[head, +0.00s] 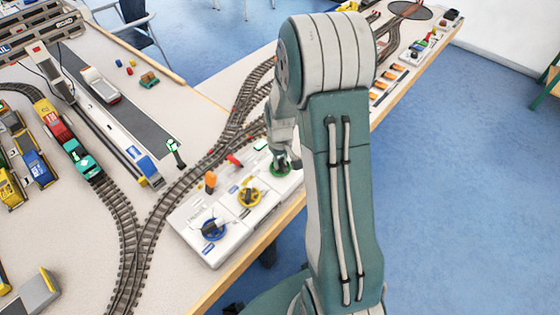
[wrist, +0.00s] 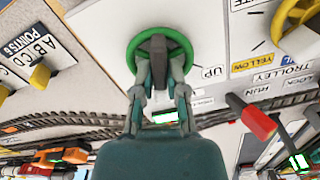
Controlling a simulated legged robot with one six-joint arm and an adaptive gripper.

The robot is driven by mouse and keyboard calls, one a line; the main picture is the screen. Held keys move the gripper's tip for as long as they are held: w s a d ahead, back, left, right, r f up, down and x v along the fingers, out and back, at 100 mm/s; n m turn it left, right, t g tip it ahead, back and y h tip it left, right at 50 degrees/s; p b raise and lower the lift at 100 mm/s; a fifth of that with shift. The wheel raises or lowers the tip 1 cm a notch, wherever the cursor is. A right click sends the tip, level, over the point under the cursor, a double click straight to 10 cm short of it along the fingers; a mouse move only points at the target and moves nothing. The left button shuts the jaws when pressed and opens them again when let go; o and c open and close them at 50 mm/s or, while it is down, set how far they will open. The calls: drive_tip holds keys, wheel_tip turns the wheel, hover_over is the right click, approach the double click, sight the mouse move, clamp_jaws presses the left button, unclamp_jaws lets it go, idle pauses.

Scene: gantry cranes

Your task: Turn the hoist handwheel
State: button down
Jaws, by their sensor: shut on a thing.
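The green handwheel (wrist: 160,30) is on a white control panel (wrist: 104,28), with an "UP" label beside it; I take it as the hoist wheel. It also shows in the head view (head: 270,170) at the panel's far right end. My gripper (wrist: 160,75) has its fingers on either side of the wheel's dark middle bar, shut on it. In the head view my gripper (head: 284,160) reaches down onto the wheel and hides part of it.
A yellow handwheel (head: 249,197) and a blue handwheel (head: 214,229) share the panel. A red lever (wrist: 252,118) stands near my gripper, and an orange lever (head: 210,181) farther left. Model railway track (head: 150,230) runs behind the panel. Blue floor (head: 460,190) lies clear at right.

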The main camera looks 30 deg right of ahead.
drive_tip(key=shift+n, duration=1.4)
idle(0.8)
idle(0.4)
drive_tip(key=c, duration=0.7)
unclamp_jaws()
drive_tip(key=shift+o, duration=0.2)
wheel_tip(320, 180, up, 12)
drive_tip(key=shift+f, duration=0.1)
